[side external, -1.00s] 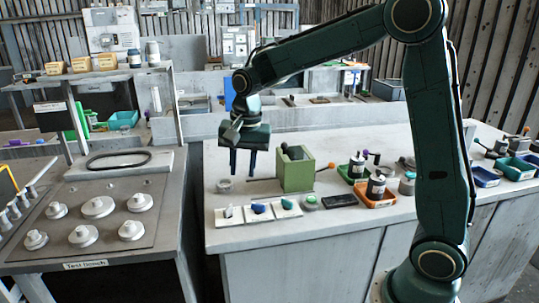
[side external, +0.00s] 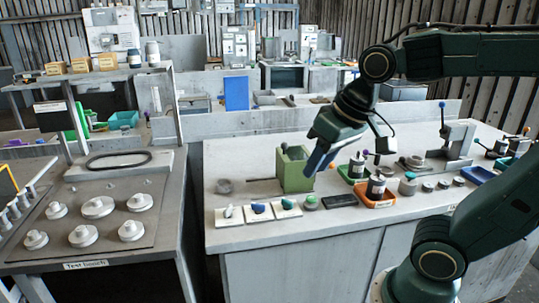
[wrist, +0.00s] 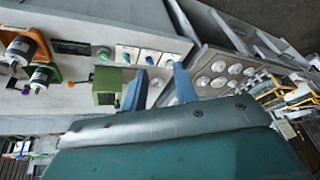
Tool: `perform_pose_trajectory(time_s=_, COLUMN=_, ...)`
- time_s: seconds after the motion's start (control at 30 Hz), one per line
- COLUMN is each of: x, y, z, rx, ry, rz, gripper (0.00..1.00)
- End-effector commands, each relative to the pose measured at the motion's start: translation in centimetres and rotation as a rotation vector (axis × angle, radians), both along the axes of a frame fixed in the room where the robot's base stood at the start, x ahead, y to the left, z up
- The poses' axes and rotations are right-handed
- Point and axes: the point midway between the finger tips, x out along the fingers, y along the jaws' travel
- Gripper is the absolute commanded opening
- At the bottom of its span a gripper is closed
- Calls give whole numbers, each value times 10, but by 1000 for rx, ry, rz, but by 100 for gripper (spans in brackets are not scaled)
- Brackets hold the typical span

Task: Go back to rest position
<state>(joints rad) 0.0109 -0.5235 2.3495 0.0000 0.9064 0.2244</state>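My gripper (side external: 322,156) is in the air above the bench, just right of the green box (side external: 296,172), in the side external view. Its blue fingers overlap in that view. In the wrist view my gripper (wrist: 160,85) shows two blue fingers standing apart with nothing between them. The green box (wrist: 107,85) lies left of the fingers there. My arm is folded back to the right, with its forearm high and level.
The bench top (side external: 230,235) carries three white switch plates (side external: 258,212), an orange tray (side external: 376,197) with a motor, a green tray (side external: 352,172) and a metal fixture (side external: 455,145). A test bench (side external: 90,210) with several round knobs stands left across a gap.

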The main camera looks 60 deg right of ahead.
Motion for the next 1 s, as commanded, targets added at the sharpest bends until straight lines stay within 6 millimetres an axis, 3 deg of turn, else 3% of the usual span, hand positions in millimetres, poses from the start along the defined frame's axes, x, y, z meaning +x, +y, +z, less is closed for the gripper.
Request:
perform_pose_trajectory(time_s=0.1, x=-22, y=1, z=-3, rx=-35, ry=-35, rz=80, gripper=29)
perform_pose_trajectory(time_s=0.33, x=-48, y=2, z=-11, rx=-85, ry=-73, rz=188, gripper=29)
perform_pose_trajectory(time_s=1.0, x=-53, y=2, z=-13, rx=-98, ry=-82, rz=213, gripper=29)
